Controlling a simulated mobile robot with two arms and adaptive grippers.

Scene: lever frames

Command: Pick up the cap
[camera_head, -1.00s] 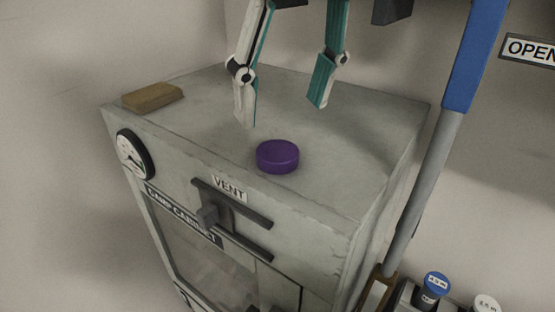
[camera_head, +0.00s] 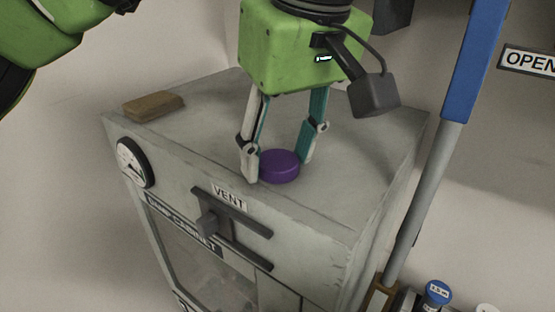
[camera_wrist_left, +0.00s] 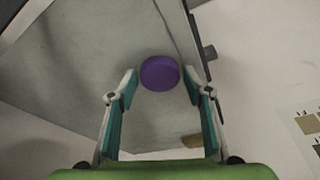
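The cap is a short purple disc (camera_head: 279,166) lying flat on top of the grey cabinet (camera_head: 345,200), near its front edge. My left gripper (camera_head: 279,168) has come down from above, with one finger at each side of the cap in the head view. In the left wrist view the cap (camera_wrist_left: 159,73) is just ahead of and between the spread fingertips (camera_wrist_left: 160,82), with a gap visible on both sides. The left gripper is open and holds nothing. My right gripper is not visible.
A vent lever (camera_head: 232,218) and a gauge (camera_head: 134,161) are on the front. A blue and grey pole (camera_head: 440,140) stands at the right. The cabinet top around the cap is clear.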

